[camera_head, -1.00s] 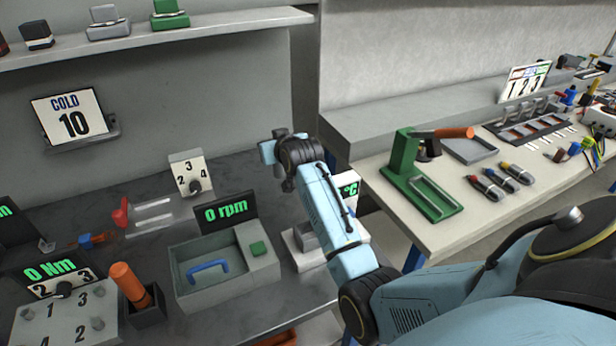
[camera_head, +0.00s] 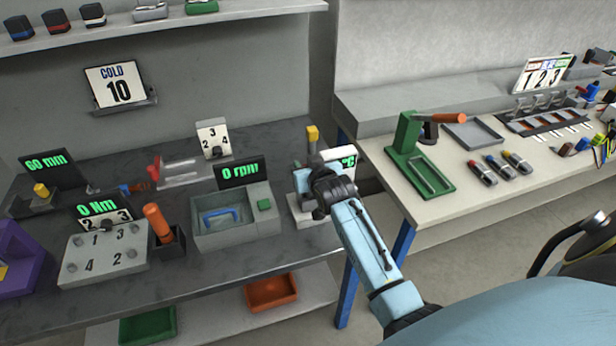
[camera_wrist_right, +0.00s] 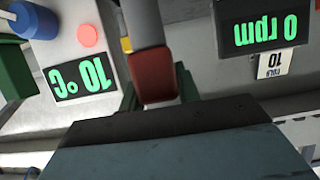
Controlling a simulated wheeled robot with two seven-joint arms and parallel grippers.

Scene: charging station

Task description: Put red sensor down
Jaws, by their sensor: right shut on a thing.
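The red sensor (camera_wrist_right: 153,74), a block with a red end and a grey body, is between the jaws of my right gripper (camera_wrist_right: 156,88) in the wrist view. The jaws are shut on it. In the head view my right gripper (camera_head: 300,172) is over the bench's right end, in front of the temperature station, and the sensor cannot be made out there. The station's display (camera_wrist_right: 83,90) reads 10 °C, upside down in the wrist view. My left gripper is not in view.
A grey tub with a blue handle (camera_head: 222,214) stands left of my gripper, below the 0 rpm display (camera_head: 240,172). A yellow-topped post (camera_head: 312,133) stands behind the gripper. The upper shelf (camera_head: 160,27) holds several small blocks. A green press (camera_head: 420,160) is on the right table.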

